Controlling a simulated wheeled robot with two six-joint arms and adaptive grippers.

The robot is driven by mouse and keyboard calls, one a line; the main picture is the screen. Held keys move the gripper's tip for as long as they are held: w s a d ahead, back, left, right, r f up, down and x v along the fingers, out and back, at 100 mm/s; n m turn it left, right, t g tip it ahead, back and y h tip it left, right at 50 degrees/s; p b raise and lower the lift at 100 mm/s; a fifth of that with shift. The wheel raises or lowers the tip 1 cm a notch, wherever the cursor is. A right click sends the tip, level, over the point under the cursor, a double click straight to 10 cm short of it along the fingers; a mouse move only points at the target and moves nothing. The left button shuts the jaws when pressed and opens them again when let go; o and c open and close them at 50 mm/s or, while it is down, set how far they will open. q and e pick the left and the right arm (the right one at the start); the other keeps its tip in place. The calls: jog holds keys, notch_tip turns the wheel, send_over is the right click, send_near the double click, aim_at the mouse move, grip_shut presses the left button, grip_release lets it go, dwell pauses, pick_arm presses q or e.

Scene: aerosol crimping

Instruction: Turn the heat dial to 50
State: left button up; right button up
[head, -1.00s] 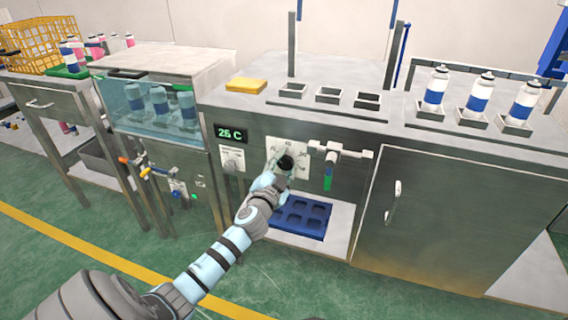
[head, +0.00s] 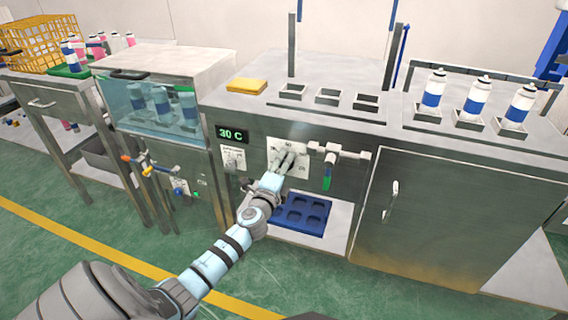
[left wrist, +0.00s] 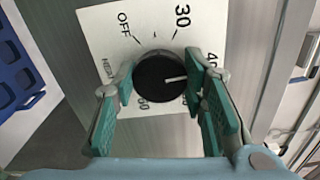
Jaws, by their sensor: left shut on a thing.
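The heat dial (left wrist: 158,79) is a round black knob with a white pointer line, on a white plate (left wrist: 103,30) marked OFF, 30, 40 and further numbers. In the left wrist view its pointer aims right, toward a finger that covers that part of the scale, close to the 40. My left gripper (left wrist: 161,84) is shut on the dial, one green-padded finger on each side. In the head view the left gripper (head: 284,163) hides the knob at the machine front. The green display (head: 231,133) reads 30 C. My right gripper is out of view.
A smaller knob (head: 233,160) sits left of the dial plate. A valve with a green handle (head: 327,182) juts out close on the right. A blue tray (head: 302,213) lies below. White and blue cans (head: 473,97) stand on top at right.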

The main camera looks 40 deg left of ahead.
pick_arm(q)
jog(key=m+p, duration=0.2)
jog(key=m, duration=1.1)
jog(key=shift+p, duration=0.3)
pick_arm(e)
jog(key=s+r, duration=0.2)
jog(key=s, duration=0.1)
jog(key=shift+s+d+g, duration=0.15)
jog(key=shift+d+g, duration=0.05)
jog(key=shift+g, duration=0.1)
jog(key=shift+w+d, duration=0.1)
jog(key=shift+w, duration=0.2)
pick_arm(q)
jog(key=o, duration=1.2)
jog(key=shift+c, duration=0.2)
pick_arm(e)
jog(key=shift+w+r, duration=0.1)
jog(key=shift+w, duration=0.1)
pick_arm(q)
jog(key=v, duration=1.2)
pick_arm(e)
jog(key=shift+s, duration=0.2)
